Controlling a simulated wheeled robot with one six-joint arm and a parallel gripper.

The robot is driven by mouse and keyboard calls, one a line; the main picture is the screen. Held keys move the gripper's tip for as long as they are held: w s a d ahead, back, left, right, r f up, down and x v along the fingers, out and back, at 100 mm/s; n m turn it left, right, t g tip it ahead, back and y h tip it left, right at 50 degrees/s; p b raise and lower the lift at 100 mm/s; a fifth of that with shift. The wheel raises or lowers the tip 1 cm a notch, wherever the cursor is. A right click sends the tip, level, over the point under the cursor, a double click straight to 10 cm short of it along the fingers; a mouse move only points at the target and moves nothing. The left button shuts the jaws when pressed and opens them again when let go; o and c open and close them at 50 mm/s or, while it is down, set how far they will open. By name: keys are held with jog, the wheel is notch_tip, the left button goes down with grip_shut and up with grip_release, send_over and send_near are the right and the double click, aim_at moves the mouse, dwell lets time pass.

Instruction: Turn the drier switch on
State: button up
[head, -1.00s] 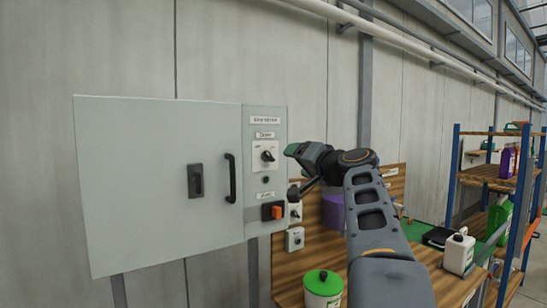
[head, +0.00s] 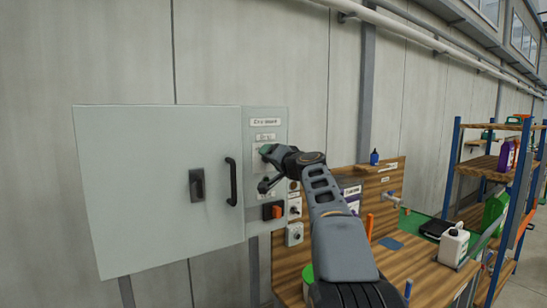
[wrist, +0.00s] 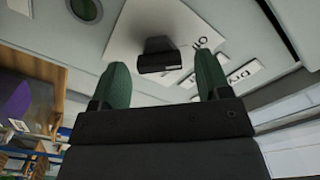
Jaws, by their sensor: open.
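The drier switch is a black rotary knob (wrist: 160,55) on a white plate (wrist: 178,22), seen in the wrist view with a partly readable label (wrist: 238,72) beside it. My gripper (wrist: 163,75) is open, its two green fingertips on either side of the knob in the picture and a little short of it; I cannot tell whether they touch. The gap between the fingers looks empty. In the head view my gripper (head: 264,167) is at the narrow right panel of the grey cabinet (head: 155,190) and hides the knob.
A round green lamp or button (wrist: 85,9) is near the plate. Below my gripper is an orange-and-black switch (head: 272,211). The cabinet door has a black handle (head: 231,181). A wooden bench (head: 420,262) and a shelf rack (head: 490,172) stand to the right.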

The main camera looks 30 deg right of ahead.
jog(key=shift+c, duration=0.4)
jog(key=c, duration=0.8)
jog(key=shift+c, duration=0.2)
jog(key=shift+f+m+p, duration=0.2)
jog(key=shift+m+p, duration=0.4)
jog(key=shift+m, duration=3.8)
jog(key=shift+f+m+p, duration=0.15)
jog(key=shift+m+p, duration=0.4)
jog(key=shift+m, duration=4.15)
